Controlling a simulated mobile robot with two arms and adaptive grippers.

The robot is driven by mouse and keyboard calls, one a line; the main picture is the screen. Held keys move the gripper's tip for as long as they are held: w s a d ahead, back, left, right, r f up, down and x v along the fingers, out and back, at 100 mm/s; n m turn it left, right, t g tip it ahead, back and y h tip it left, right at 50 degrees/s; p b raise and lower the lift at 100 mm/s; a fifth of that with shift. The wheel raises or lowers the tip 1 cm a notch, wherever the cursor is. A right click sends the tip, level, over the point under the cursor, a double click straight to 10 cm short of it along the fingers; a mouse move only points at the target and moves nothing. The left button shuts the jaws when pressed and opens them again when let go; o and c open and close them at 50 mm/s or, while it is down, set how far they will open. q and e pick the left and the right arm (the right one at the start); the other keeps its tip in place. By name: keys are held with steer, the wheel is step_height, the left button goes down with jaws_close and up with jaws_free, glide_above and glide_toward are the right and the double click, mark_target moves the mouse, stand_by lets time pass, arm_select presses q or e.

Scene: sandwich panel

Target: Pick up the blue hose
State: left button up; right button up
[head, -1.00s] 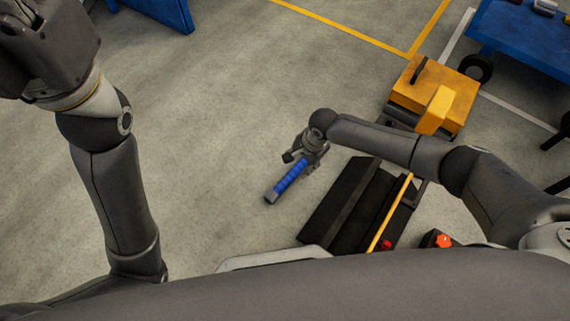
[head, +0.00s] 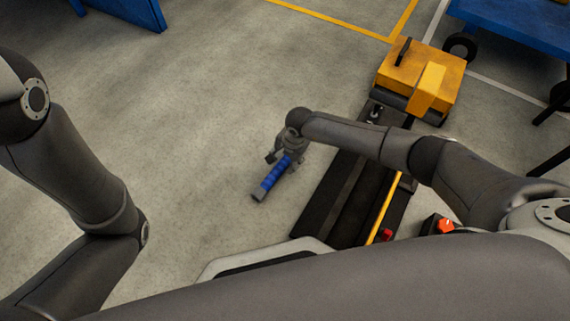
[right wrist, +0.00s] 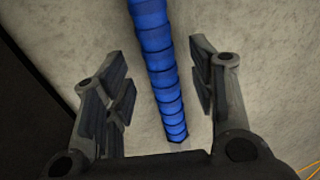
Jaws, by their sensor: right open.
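The blue ribbed hose (head: 272,181) shows in the head view, left of the dark platform, slanting from lower left up to my right gripper. My right gripper (head: 281,154) is at the hose's upper end in that view. In the right wrist view the hose (right wrist: 158,62) runs from the top edge down between the two fingers of the right gripper (right wrist: 160,85). The fingers stand apart, with a gap on each side of the hose. Its near end shows close to the gripper's palm. My left arm is at the left of the head view; its gripper is out of the picture.
A yellow machine (head: 420,82) with a black handle stands beyond a long dark platform (head: 333,197). A blue table (head: 520,27) is at upper right, and a blue panel (head: 130,9) at upper left. The grey floor (head: 190,110) left of the hose is clear.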

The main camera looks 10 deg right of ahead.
mark_target(285, 162)
steer(key=shift+w+a+f+b, duration=0.15)
steer(key=shift+f+b, duration=0.2)
steer(key=shift+f, duration=0.4)
steer(key=shift+w+f+b, duration=0.1)
steer(key=shift+f+b, duration=0.25)
steer(key=shift+f, duration=0.35)
steer(key=shift+r, duration=0.1)
jaws_close()
